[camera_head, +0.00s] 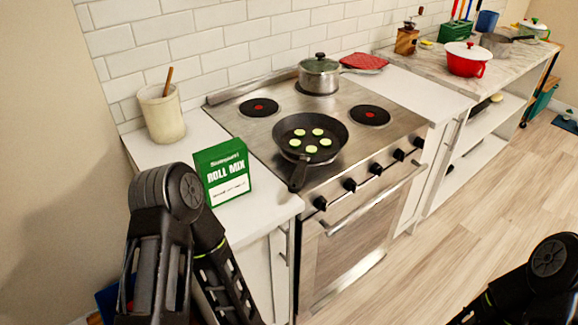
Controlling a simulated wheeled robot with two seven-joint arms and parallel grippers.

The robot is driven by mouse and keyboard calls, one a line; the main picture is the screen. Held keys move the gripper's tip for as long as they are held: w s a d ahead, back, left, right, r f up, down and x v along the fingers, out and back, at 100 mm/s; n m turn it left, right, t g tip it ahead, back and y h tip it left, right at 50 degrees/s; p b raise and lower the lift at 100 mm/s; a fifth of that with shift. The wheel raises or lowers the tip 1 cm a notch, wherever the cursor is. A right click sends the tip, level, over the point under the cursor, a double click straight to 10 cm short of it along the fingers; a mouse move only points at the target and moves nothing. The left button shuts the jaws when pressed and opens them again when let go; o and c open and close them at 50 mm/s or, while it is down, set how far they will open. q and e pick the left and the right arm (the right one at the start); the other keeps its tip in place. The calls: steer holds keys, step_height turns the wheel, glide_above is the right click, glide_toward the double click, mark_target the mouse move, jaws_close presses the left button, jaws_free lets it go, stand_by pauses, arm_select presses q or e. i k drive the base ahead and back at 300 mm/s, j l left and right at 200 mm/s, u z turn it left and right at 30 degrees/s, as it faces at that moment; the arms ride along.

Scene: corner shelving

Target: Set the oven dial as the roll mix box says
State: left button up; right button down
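The green roll mix box (223,171) stands upright on the white counter left of the stove. "ROLL MIX" reads on its front; the smaller print on its white band is too small to read. The steel oven (345,235) has a row of several black dials along its front edge, among them the nearest dial (320,203), a middle dial (376,168) and the farthest dial (418,142). Their settings cannot be read. My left arm comes in at the lower left and my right arm at the lower right. Both grippers are outside the picture.
A black pan (309,132) with green slices sits on the stovetop, its handle toward the front. A lidded pot (319,75) stands behind. The oven handle (375,200) sticks out below the dials. A utensil crock (162,112) stands at left. The wooden floor (480,220) is clear.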

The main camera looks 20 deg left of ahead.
mark_target(418, 142)
steer(key=u, duration=0.3)
steer(key=i+l+u, duration=0.15)
steer(key=l+u, duration=0.25)
steer(key=l, duration=0.25)
steer(key=l+u, duration=0.35)
steer(key=l, duration=0.35)
steer(key=l+u, duration=0.25)
steer(key=l, duration=3.2)
